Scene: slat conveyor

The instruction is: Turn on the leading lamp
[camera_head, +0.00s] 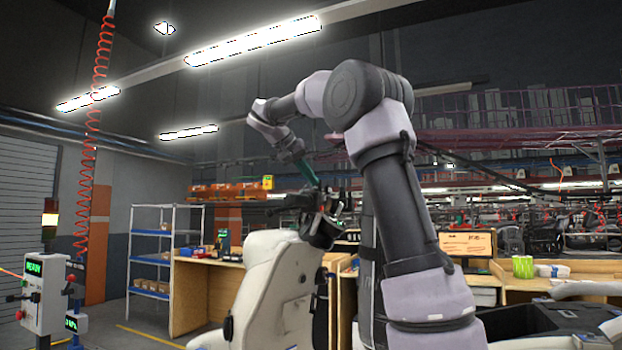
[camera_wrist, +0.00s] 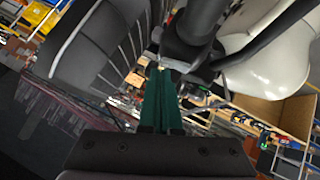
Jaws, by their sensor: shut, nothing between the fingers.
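My gripper (camera_head: 316,186) reaches down from my raised arm, its green fingers shut and empty. It also shows in the wrist view (camera_wrist: 160,70), the fingers together. The fingertips are close to a dark jointed assembly (camera_head: 326,228) at the top of a white moulded body (camera_head: 272,285). In the wrist view dark rounded parts (camera_wrist: 186,52) lie right by the tips; I cannot tell whether they touch. The white body (camera_wrist: 268,62) is at the upper right there. I cannot make out for certain which part is the leading lamp or whether it is lit.
A red coiled hose (camera_head: 88,150) hangs above. A blue-shelved rack (camera_head: 150,258) and wooden benches (camera_head: 196,290) stand behind. Open floor shows at lower left.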

